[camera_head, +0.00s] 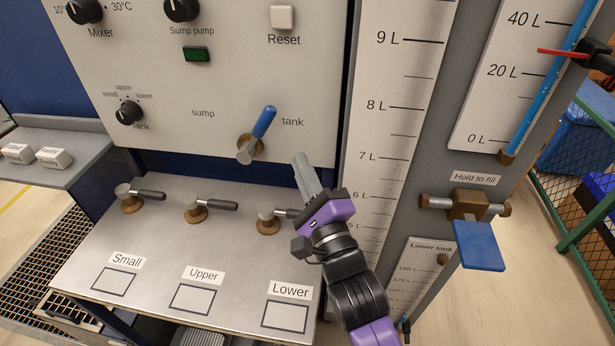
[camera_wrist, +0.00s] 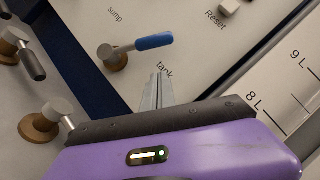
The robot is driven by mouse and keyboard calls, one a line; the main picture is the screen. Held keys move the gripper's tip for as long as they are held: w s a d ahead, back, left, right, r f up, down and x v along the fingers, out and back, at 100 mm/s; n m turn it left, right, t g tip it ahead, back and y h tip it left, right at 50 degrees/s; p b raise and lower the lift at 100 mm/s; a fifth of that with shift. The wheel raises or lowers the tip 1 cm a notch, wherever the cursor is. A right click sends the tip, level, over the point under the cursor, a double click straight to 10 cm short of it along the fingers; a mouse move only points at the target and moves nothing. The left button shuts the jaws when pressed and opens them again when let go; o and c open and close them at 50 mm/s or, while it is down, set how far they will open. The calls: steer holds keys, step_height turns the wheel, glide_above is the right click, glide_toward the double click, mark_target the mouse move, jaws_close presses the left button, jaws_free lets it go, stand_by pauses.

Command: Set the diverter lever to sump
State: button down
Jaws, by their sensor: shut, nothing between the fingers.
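The diverter lever (camera_head: 261,126) has a blue handle on a metal arm with a brass base, on the white panel between the labels "sump" (camera_head: 203,113) and "tank" (camera_head: 293,121). Its blue handle tilts up and to the right, towards the tank side. My gripper (camera_head: 301,160) is shut and empty, just below and to the right of the lever, apart from it. In the wrist view the lever (camera_wrist: 152,42) lies ahead of the closed fingertips (camera_wrist: 158,80), with the "tank" label (camera_wrist: 165,72) close by the tips.
Below, a sloped shelf carries three valves with dark handles, the right one (camera_head: 268,220) partly behind my gripper. A tall litre scale (camera_head: 385,105) stands to the right. A blue hold-to-fill paddle (camera_head: 479,246) juts out further right. The panel left of the lever is clear.

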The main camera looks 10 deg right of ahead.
mark_target(257, 134)
steer(key=w+a+r, duration=0.3)
steer(key=w+a, duration=0.1)
steer(key=w, duration=0.1)
steer(key=shift+w, duration=0.25)
steer(key=shift+r+p, duration=0.2)
steer(key=shift+p, duration=0.2)
